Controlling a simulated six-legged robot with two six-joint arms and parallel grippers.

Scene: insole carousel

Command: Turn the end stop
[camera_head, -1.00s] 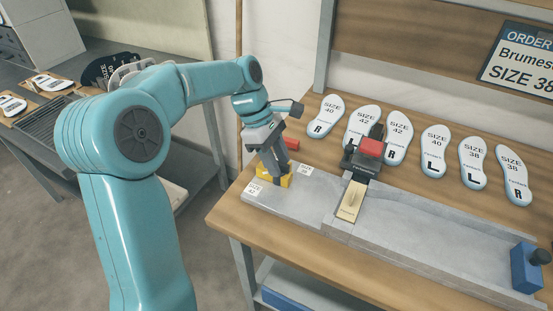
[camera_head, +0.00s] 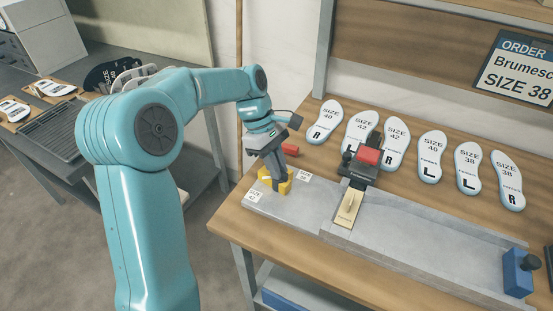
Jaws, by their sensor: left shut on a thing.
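The yellow end stop (camera_head: 286,186) sits on the left end of the long grey fixture (camera_head: 410,237), between two small white size labels. My left gripper (camera_head: 277,181) points down onto it from above and is shut on it. The fingers hide the middle of the end stop. My right gripper is not in view.
A clamp with a red block (camera_head: 367,156) and a pale strip (camera_head: 348,207) crosses the fixture. A blue block (camera_head: 517,272) with a black knob is at its right end. Several white insoles (camera_head: 431,157) lie behind. A small red piece (camera_head: 290,149) lies behind my gripper.

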